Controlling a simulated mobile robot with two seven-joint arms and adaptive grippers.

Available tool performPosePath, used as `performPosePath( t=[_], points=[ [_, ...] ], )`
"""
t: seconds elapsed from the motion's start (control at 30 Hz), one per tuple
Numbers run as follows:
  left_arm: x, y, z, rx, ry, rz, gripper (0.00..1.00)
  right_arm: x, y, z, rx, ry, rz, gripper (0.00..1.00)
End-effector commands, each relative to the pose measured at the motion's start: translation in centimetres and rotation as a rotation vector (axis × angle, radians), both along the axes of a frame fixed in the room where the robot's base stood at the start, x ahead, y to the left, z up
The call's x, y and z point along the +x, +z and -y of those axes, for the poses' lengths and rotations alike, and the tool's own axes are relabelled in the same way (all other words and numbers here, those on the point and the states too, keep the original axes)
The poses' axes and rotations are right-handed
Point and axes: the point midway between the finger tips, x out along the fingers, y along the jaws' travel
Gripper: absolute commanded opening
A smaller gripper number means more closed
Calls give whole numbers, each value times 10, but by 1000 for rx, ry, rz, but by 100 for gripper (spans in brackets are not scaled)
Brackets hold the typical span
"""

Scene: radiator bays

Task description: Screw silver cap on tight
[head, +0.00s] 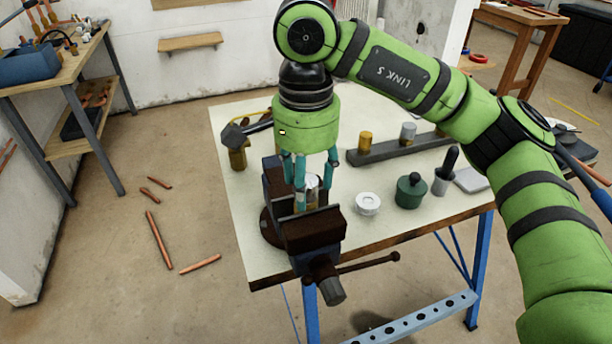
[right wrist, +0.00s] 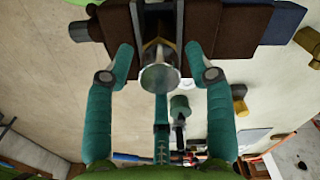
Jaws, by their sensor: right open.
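A silver cap (head: 312,181) sits on top of a part clamped upright in the dark rusty vise (head: 313,230) at the table's front. In the right wrist view the round silver face of the cap (right wrist: 160,76) is near the middle, with a brass-coloured piece (right wrist: 159,50) just beyond it. My right gripper (head: 308,176) points down over the vise with its teal fingers spread. In the right wrist view the fingers (right wrist: 160,66) stand around the cap with visible gaps at both sides. How tightly the cap sits cannot be seen. My left gripper is out of view.
A dark rack (head: 385,151) holds a brass cap (head: 365,140) and another silver cap (head: 408,131). A white round fitting (head: 368,204), green pot (head: 410,191) and dark-handled tool (head: 446,170) stand right of the vise. The vise handle (head: 370,263) sticks out right. Copper pipes (head: 157,240) lie on the floor.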

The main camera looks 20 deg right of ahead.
Motion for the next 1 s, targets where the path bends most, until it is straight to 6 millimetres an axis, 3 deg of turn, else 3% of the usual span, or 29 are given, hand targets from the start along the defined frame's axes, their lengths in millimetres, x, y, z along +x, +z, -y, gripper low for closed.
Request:
performPosePath(
  t=[0.1, 0.17, 0.23, 0.27, 0.57, 1.0],
  points=[
    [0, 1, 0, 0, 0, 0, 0, 0, 1, 0, 0, 0, 0, 54],
    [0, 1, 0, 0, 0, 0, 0, 0, 1, 0, 0, 0, 0, 34],
    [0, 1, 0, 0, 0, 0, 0, 0, 1, 0, 0, 0, 0, 6],
    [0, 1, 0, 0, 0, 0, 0, 0, 1, 0, 0, 0, 0, 0],
    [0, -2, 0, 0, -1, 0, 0, 0, 0, 0, -1, -84, -1, 0],
    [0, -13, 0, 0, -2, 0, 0, 0, -1, 0, -2, -767, -1, 0]
  ],
)
